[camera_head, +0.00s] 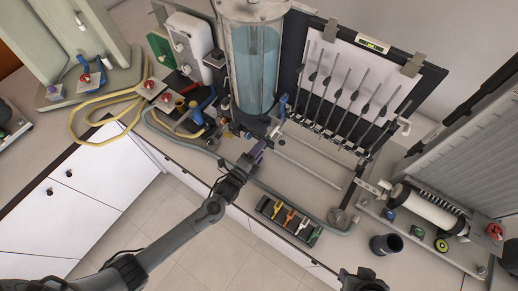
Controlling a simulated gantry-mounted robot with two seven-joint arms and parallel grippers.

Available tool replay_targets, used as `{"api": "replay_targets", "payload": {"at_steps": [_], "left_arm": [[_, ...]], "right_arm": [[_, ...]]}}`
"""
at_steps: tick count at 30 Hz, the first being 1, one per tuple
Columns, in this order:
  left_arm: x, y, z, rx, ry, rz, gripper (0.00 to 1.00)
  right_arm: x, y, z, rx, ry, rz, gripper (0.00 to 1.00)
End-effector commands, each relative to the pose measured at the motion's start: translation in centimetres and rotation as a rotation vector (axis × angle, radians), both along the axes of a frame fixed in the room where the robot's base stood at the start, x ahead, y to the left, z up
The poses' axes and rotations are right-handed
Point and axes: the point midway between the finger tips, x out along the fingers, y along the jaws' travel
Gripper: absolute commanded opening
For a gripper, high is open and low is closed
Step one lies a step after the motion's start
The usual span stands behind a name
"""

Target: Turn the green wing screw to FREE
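A small green part (417,232) sits on the base of the apparatus at the right, with a yellow-green round knob (441,245) beside it. I cannot tell which of them is the green wing screw, or read any FREE mark. My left gripper (257,151) is in front of the foot of the water cylinder, far to the left of these green parts. Its fingers are too small to tell open from shut. A dark end part of my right arm (362,281) shows at the bottom edge, below the green parts. Its fingers cannot be made out.
The water cylinder (254,65) and the tilted manometer board (355,85) stand at the back. A tray of coloured clips (289,220) and a dark cup (386,244) are near the front edge. Hoses (90,118) lie at left. A white cylinder (430,210) lies at right.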

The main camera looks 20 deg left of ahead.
Motion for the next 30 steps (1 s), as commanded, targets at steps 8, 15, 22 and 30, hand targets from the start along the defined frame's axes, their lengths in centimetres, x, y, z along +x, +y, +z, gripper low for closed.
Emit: {"api": "replay_targets", "payload": {"at_steps": [8,15,22,30], "left_arm": [[-0.03,0.0,-0.02,0.0,0.0,0.0,0.13],[-0.05,0.0,-0.02,0.0,0.0,0.0,0.0],[-0.05,0.01,-0.02,-0.026,0.006,0.0,0.0],[-0.08,-0.03,-0.06,-0.163,0.038,0.0,0.0]], "right_arm": [[-0.02,-0.15,-0.05,-0.007,0.0,0.004,0.43],[-0.02,-0.14,-0.05,-0.006,0.001,0.004,0.43],[-0.01,-0.1,-0.07,-0.004,0.001,0.003,0.43],[0.0,0.03,-0.11,0.001,0.001,-0.001,0.43]]}}
